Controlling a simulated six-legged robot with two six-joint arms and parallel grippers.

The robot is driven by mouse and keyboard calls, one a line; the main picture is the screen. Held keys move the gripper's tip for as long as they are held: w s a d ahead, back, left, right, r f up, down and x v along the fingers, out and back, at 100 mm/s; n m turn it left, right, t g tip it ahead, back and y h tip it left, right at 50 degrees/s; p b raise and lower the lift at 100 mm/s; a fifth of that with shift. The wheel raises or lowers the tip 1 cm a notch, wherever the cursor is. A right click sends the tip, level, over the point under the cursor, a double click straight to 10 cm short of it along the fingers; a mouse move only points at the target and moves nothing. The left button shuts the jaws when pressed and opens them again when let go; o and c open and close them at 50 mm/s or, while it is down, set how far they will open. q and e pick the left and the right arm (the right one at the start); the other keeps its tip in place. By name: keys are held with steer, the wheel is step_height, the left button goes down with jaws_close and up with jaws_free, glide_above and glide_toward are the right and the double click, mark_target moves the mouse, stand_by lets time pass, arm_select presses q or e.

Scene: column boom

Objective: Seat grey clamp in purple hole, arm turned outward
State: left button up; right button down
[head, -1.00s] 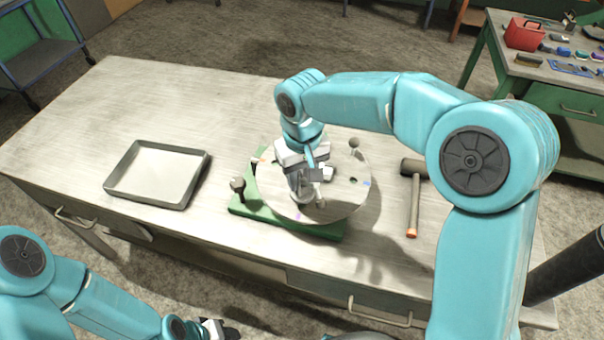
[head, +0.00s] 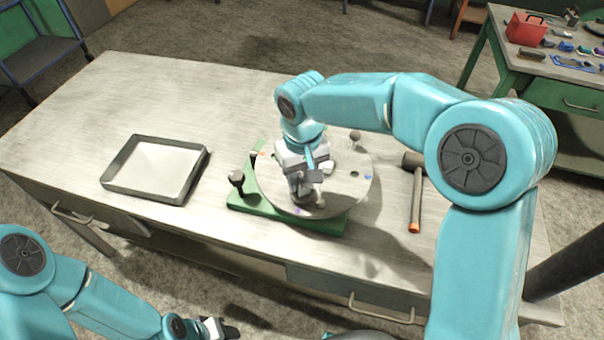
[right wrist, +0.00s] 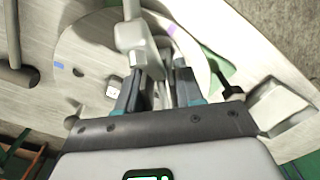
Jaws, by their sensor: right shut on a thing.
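The grey clamp (right wrist: 140,45) is between the fingers of my right gripper (right wrist: 158,90) in the right wrist view, with its arm reaching away over the disc. In the head view, my right gripper (head: 308,192) is over the front of the round pale disc (head: 345,195), near a purple mark (head: 297,211). The purple mark also shows in the right wrist view (right wrist: 170,30), beside the clamp. The purple hole and the clamp's lower end are hidden, so I cannot tell whether it is seated. My left gripper (head: 222,328) is low at the front, its jaws unclear.
The disc sits on a green base (head: 240,203) with a dark-headed knob (head: 237,178) at left. A hammer (head: 415,195) lies right, an empty tray (head: 150,170) left.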

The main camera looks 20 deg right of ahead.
steer(key=shift+f, duration=0.25)
steer(key=shift+f+b, duration=0.5)
steer(key=shift+f, duration=0.25)
steer(key=c, duration=1)
jaws_free()
steer(key=shift+s+r, duration=0.1)
